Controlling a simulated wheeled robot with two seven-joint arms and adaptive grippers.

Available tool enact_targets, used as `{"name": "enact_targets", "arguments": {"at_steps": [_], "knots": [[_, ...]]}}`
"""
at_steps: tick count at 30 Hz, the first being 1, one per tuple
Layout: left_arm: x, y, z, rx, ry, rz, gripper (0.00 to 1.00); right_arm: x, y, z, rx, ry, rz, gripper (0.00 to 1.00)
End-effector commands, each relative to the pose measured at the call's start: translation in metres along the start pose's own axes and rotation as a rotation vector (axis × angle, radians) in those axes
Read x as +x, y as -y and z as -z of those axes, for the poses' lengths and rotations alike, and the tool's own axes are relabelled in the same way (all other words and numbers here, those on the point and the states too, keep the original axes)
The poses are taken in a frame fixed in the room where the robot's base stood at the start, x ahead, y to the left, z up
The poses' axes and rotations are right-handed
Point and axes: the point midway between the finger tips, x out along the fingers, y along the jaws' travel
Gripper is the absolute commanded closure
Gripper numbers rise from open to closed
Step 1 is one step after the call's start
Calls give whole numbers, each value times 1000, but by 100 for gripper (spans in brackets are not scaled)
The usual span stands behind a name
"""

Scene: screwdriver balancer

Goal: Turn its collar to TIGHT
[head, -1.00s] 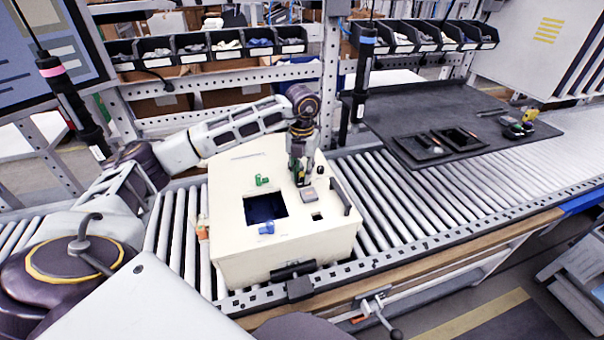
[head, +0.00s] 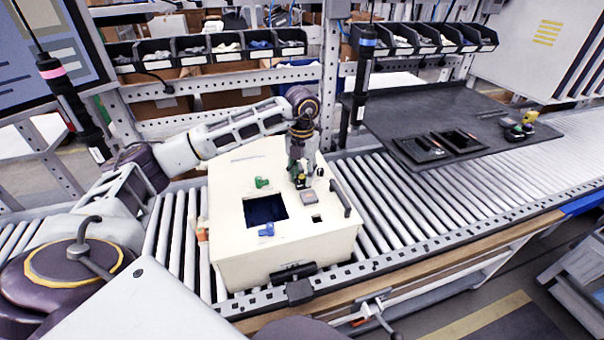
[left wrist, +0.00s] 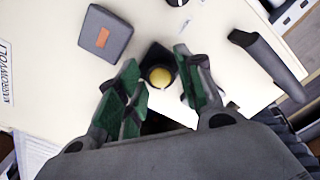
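Two dark screwdriver-like tools hang upright, one with a pink band (head: 50,72) at the left and one with a blue band (head: 366,42) at the centre back. Any collar marking is too small to read. My left gripper (head: 300,183) points down, low over the top of a cream box (head: 232,235). In the left wrist view its green-padded fingers (left wrist: 157,60) are open, one on each side of a yellow round button on a black square base (left wrist: 160,77). I cannot tell whether they touch it. My right gripper is not in view.
The box top carries a grey block (head: 308,197), a black handle (head: 340,198), green (head: 262,183) and blue (head: 266,230) fittings and a square opening. It stands on a roller conveyor (head: 400,210). A black mat (head: 430,115) lies right; parts bins line the back.

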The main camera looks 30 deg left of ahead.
Motion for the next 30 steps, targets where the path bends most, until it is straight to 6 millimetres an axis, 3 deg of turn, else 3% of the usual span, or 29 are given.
{"name": "enact_targets", "arguments": {"at_steps": [3, 11, 30], "knots": [[0, 0, 0, 0, -1, 0, 63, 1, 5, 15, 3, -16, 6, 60], [-14, 0, 0, 0, 1, 1, 63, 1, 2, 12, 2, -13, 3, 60], [-101, 0, 0, 1, 2, 0, 63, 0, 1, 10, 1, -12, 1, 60]]}}
